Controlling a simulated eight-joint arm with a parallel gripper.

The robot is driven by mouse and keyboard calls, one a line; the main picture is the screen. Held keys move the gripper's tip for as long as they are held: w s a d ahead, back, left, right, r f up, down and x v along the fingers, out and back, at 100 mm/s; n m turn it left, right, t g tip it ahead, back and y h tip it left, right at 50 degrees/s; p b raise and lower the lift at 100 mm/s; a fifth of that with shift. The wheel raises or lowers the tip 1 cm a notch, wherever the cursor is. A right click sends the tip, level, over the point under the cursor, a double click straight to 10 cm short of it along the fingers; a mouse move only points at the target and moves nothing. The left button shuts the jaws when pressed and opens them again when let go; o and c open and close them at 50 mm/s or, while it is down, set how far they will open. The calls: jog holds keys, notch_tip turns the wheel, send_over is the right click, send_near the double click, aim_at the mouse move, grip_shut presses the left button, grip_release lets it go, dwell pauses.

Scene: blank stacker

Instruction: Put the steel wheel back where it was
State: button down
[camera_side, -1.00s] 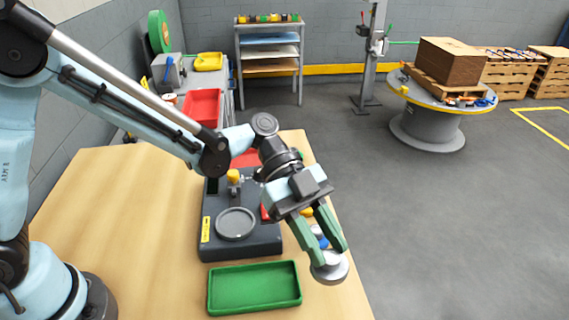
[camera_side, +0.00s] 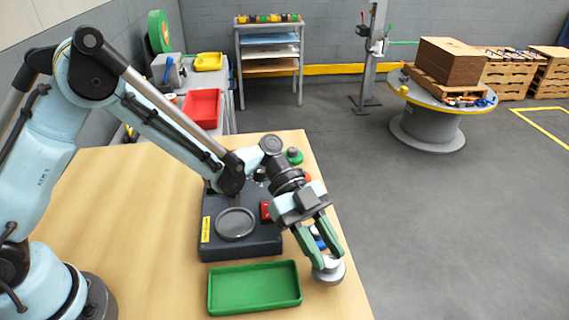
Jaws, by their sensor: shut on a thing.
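My gripper (camera_side: 322,263) points down at the right edge of the wooden table, with its green fingers closed on a silver steel wheel (camera_side: 331,274). The wheel is a round stepped disc at the fingertips. I cannot tell whether it touches the table or hangs just above it. A blue part (camera_side: 318,238) shows partly behind the fingers. A dark grey fixture (camera_side: 266,247) with a round recessed plate (camera_side: 235,223) and a yellow label lies left of my gripper. An empty green tray (camera_side: 254,305) lies in front of the fixture.
A red block (camera_side: 266,211) is on the fixture, partly behind my arm. A green round part (camera_side: 294,156) sits at the table's far right. The wooden table's (camera_side: 120,215) left part is clear. The floor drops away beyond its right edge.

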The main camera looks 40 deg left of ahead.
jog(key=shift+f, duration=0.2)
jog(key=shift+f, duration=0.3)
jog(key=c, duration=0.8)
grip_release()
